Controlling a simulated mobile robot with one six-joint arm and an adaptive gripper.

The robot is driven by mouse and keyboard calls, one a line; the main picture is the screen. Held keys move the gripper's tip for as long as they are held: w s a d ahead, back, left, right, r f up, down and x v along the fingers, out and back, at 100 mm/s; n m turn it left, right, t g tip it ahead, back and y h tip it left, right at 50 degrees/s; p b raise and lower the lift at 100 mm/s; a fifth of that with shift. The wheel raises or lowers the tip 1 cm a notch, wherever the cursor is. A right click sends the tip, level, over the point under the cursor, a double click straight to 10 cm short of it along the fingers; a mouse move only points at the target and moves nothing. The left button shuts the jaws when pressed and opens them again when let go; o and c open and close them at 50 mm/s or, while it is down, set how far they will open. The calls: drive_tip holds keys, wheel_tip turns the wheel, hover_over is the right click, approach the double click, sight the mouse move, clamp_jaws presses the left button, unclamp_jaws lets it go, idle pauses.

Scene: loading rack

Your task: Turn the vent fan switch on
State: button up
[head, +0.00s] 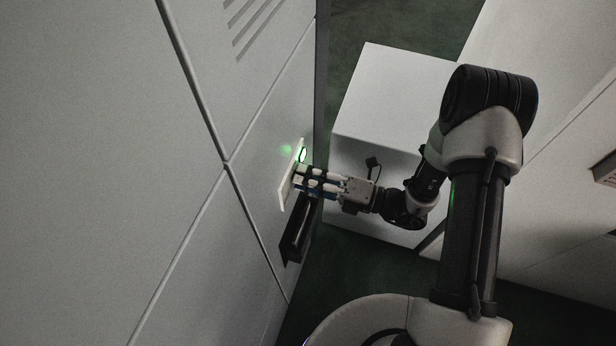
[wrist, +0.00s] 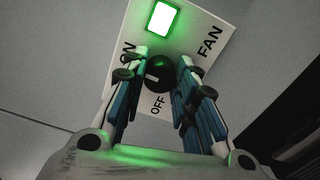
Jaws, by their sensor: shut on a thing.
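The fan switch is a white plate (wrist: 190,30) with the words FAN, ON and OFF. It also shows in the head view (head: 286,190), mounted on the grey wall panel. A round black knob (wrist: 160,72) stands out from it, with a white mark on its left side in the wrist view. A green lamp (wrist: 164,18) on the plate is lit and also glows in the head view (head: 302,154). My gripper (head: 299,178) reaches the plate from the right. In the wrist view my gripper (wrist: 165,65) is shut on the knob, one finger on each side.
A black handle-like bar (head: 297,228) sits on the wall just below the plate, close to my gripper. A white box (head: 390,95) stands behind my arm. Vent slots (head: 250,25) are higher on the wall panel. Dark green floor shows between wall and box.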

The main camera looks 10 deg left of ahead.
drive_tip(key=o, duration=1.1)
drive_tip(key=d, duration=0.8)
drive_tip(key=s+d, duration=0.1)
drive_tip(key=d, duration=0.3)
